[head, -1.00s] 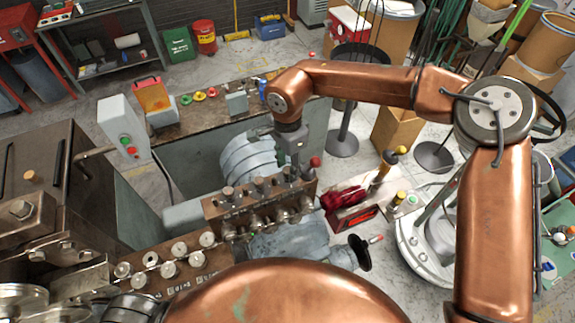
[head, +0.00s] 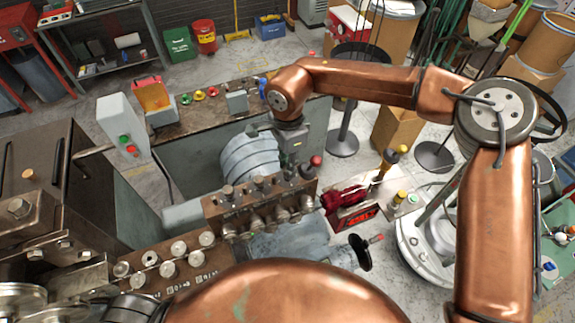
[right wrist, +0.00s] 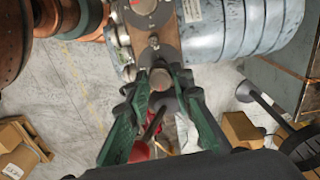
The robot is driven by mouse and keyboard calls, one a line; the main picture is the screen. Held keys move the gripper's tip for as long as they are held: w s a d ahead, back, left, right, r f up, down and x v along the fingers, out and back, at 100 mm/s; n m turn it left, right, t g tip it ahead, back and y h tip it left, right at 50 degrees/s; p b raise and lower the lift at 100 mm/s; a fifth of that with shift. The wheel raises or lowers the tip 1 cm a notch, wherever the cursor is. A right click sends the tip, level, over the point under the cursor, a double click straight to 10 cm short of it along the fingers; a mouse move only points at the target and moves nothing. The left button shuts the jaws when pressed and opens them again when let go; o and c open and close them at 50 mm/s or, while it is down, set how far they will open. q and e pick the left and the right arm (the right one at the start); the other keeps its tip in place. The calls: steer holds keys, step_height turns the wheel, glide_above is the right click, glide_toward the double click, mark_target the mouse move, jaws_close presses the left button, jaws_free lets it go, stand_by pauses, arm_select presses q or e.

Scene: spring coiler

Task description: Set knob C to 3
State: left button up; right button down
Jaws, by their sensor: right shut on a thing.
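A brown knob block (head: 240,208) stands in the middle of the head view, with a row of round knobs along its top and more on its front. My right gripper (head: 291,168) points down at the right end of the top row. In the right wrist view its green fingers (right wrist: 161,78) are shut on a round grey knob (right wrist: 160,80), one on each side. Another knob (right wrist: 147,54) and a dial with red marks (right wrist: 143,6) lie farther along the block. I cannot read the letters or the knob's setting. My left gripper is not in view.
A red-tipped lever (head: 315,161) stands close to the right gripper. A lower panel with several knobs (head: 168,269) is at the left front. A grey ribbed cylinder (head: 248,160) lies behind the block. A red toolbox (head: 352,216) stands to the right.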

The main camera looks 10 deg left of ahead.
steer(key=m+b, duration=0.2)
steer(key=m, duration=0.2)
steer(key=m+b, duration=0.1)
steer(key=m, duration=0.3)
steer(key=shift+w, duration=0.1)
steer(key=m+b, duration=0.2)
steer(key=m, duration=0.2)
steer(key=m+b, duration=0.1)
steer(key=m, duration=0.4)
steer(key=m+b, duration=0.1)
steer(key=m, duration=0.3)
steer(key=shift+m, duration=0.3)
steer(key=m+b, duration=0.1)
steer(key=m, duration=0.8)
steer(key=shift+b, duration=0.35)
steer(key=shift+m, duration=1.9)
steer(key=shift+b, duration=0.3)
